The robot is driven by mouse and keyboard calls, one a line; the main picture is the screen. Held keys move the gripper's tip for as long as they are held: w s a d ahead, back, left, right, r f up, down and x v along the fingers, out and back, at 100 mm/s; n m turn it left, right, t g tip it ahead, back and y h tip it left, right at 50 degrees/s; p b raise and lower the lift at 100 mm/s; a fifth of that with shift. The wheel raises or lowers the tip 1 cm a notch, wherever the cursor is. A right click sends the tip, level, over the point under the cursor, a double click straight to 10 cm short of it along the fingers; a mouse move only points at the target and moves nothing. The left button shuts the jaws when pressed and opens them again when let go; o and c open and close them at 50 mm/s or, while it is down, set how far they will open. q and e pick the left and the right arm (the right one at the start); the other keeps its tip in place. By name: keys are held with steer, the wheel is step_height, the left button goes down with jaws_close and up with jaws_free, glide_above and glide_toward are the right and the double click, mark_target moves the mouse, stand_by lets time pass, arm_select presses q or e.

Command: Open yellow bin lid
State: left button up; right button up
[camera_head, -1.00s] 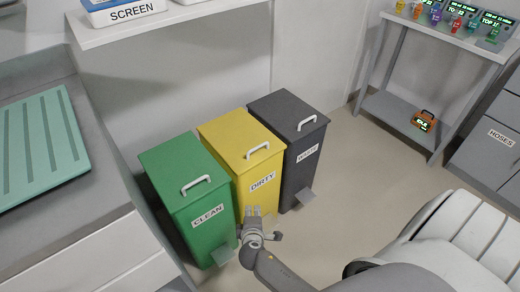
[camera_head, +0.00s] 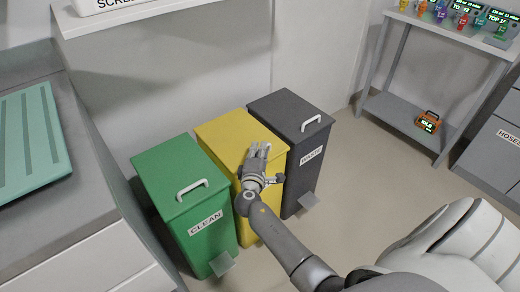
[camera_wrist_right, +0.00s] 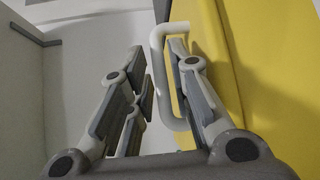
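The yellow bin (camera_head: 226,130) stands between the green and dark grey bins, its lid down. My right gripper (camera_head: 258,152) is at the lid's front edge and covers the handle and the DIRTY label. In the right wrist view, the yellow lid (camera_wrist_right: 270,50) fills the right side. The white handle (camera_wrist_right: 156,62) stands out from it. My right gripper (camera_wrist_right: 156,75) is open there, with the handle's bar between its fingers; one finger appears inside the handle loop. I cannot tell whether the fingers touch the bar. My left gripper is not in view.
The green CLEAN bin (camera_head: 170,165) is close on the left and the dark grey WASTE bin (camera_head: 285,112) close on the right, both with lids down. A counter (camera_head: 90,190) is at left. The floor (camera_head: 370,190) right of the bins is clear.

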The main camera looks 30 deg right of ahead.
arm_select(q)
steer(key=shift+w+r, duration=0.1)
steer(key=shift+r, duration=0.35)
arm_select(e)
steer(key=shift+x, duration=0.9)
steer(key=shift+c, duration=0.3)
jaws_close()
steer(key=shift+w+r, duration=0.1)
